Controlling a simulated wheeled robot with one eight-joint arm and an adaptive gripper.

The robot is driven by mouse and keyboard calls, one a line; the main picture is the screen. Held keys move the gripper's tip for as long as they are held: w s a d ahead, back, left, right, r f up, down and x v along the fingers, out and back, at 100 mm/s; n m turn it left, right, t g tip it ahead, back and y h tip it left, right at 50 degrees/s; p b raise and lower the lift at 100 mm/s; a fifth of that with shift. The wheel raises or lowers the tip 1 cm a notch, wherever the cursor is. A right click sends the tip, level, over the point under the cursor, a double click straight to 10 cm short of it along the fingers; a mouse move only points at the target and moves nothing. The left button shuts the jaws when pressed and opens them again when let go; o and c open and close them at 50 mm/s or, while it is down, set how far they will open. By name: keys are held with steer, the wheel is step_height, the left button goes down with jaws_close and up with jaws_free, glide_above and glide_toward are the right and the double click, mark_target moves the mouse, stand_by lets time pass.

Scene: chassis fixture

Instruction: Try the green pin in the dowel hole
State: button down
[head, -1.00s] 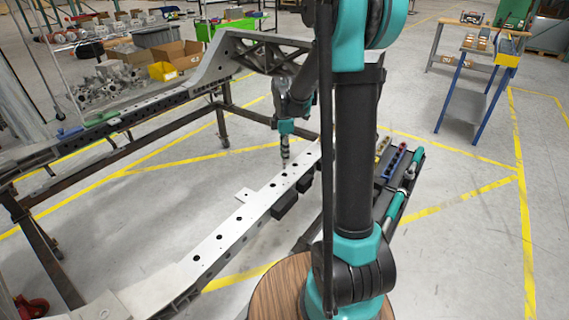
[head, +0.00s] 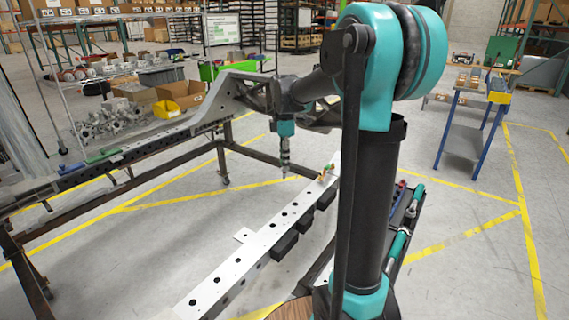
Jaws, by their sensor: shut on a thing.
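My gripper (head: 285,168) points straight down at the end of my arm, left of the column in the head view. In the picture its tip shows against the floor, just left of the near rail's far part. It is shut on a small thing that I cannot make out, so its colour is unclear. The pale near rail (head: 262,242) has a row of dark holes along its top. I cannot tell which is the dowel hole. Small yellow, red and green pieces (head: 326,172) show at the rail's far part; I cannot tell whether one is the green pin.
A dark tray (head: 400,222) with teal-and-grey tools lies right of the rail, partly behind my arm. Black blocks (head: 285,245) jut from the rail's side. The far rail (head: 150,147) rests on a dark frame. A blue-legged cart (head: 465,140) stands at right.

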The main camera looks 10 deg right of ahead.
steer(key=shift+r, duration=3.15)
steer(key=shift+f, duration=0.1)
